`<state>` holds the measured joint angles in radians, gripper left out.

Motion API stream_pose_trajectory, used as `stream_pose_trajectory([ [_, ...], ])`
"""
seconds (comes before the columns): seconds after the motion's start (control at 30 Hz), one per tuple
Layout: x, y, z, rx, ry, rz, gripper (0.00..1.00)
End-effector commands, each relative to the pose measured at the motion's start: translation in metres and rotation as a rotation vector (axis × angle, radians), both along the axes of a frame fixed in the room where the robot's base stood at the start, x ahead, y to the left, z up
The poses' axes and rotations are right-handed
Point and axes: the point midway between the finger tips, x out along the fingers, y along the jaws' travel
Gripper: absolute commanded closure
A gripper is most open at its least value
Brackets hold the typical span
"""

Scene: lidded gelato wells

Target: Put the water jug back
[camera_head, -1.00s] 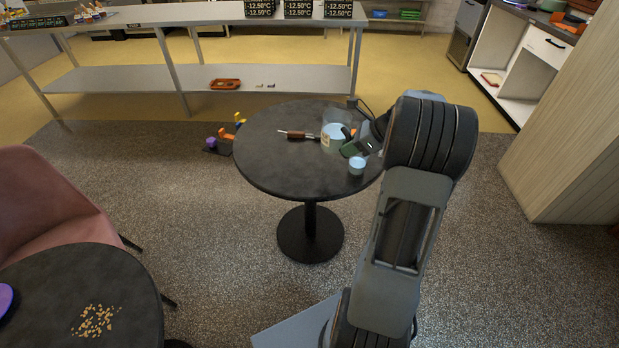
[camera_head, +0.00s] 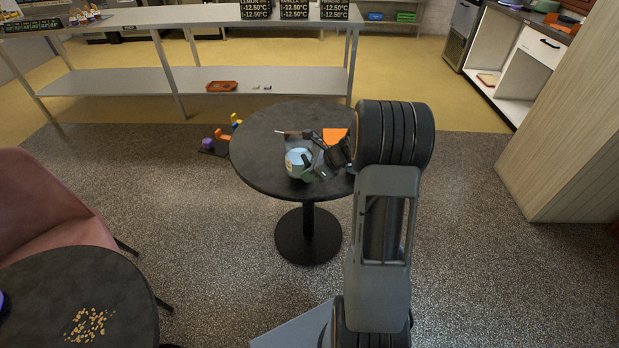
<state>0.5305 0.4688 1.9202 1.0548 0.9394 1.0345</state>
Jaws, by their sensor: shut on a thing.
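The water jug (camera_head: 297,161), a clear vessel with pale blue water, is over the left-middle part of the round dark table (camera_head: 262,165). My gripper (camera_head: 309,168) is shut on the jug at its right side, with dark and green finger parts against it. The jug looks somewhat tilted. I cannot tell whether its base touches the tabletop. My arm covers the table's right edge, where the small glass of blue water is almost wholly hidden.
An orange flat thing (camera_head: 335,134) and a thin tool (camera_head: 287,133) lie farther back on the table. A steel shelf counter (camera_head: 260,77) stands behind. Colourful toy-like pieces (camera_head: 220,138) lie on the floor at left. A second dark table (camera_head: 85,285) with crumbs and a pink chair (camera_head: 45,215) are front left.

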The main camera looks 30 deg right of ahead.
Motion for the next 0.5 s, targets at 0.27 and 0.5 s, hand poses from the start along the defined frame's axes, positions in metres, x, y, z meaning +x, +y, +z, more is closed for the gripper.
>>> stream_pose_trajectory([
  [0.27,0.000,-0.001,-0.018,0.001,-0.001,0.000,1.00],
  [0.5,0.000,0.000,-0.022,0.000,0.000,0.000,1.00],
])
